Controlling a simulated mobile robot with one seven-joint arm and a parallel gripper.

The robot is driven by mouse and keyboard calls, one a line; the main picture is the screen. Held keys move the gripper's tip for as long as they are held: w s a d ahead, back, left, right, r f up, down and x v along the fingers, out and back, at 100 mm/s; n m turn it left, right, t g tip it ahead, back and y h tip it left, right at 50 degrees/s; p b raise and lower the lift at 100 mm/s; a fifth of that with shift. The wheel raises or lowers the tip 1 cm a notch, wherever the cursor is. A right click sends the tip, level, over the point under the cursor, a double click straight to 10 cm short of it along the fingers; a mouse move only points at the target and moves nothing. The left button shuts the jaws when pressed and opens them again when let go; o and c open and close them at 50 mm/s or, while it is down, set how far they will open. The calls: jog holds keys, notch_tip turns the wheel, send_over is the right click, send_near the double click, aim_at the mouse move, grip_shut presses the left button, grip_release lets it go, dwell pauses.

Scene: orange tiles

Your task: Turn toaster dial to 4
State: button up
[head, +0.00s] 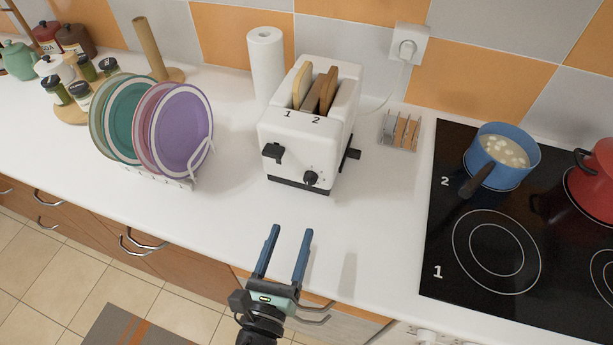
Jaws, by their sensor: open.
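A black lever (274,152) is on the front at the left, and another black lever (350,154) is on the right side. My gripper (289,230) is open and empty, with two blue fingers pointing toward the toaster. It is in front of and below the dial, apart from it.
A rack of plates (165,135) stands to the left. A small toast rack (400,131) and the black stove (460,255) with a blue pot (501,155) and a red pot (592,182) are to the right. A paper towel roll (266,66) stands behind. The counter (225,205) before the toaster is clear.

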aim_at(308, 185)
jog(key=x, duration=1.1)
jog(key=shift+w+d, duration=0.1)
jog(key=shift+w, duration=0.2)
jog(key=shift+r, duration=0.1)
grip_shut()
